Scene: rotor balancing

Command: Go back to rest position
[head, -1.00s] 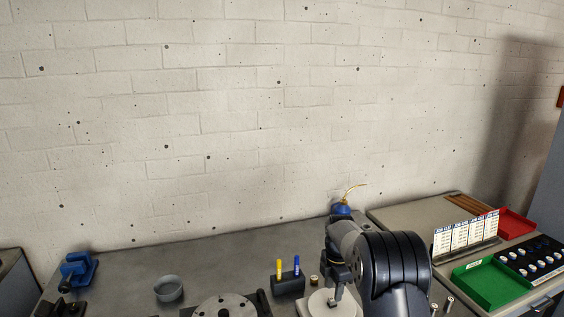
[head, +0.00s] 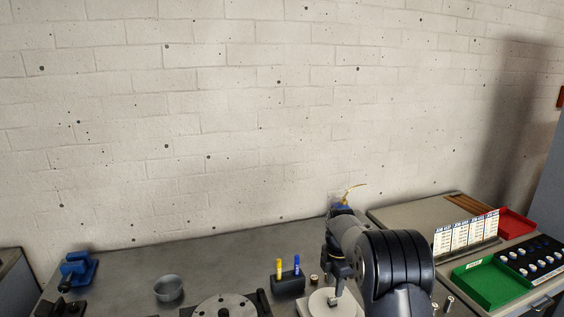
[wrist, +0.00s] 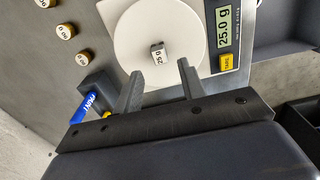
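My gripper (wrist: 159,78) is open, with nothing between its two fingers in the wrist view. A small metal weight marked 25 g (wrist: 158,53) sits on the round white pan (wrist: 187,37) of a scale, just beyond the fingertips and apart from them. The scale's display (wrist: 225,28) reads 25.0 g, with a yellow TARE button beside it. In the head view my gripper (head: 338,287) is over the white pan (head: 319,308) at the bottom edge, partly hidden by my arm.
A marker holder (head: 288,285) stands left of the scale, beside a grey rotor disc (head: 225,306). A grey bowl (head: 169,289) and a blue tool (head: 78,268) are farther left. Several round weights (wrist: 66,31) lie near the scale. Green (head: 489,284) and red (head: 516,224) trays are at right.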

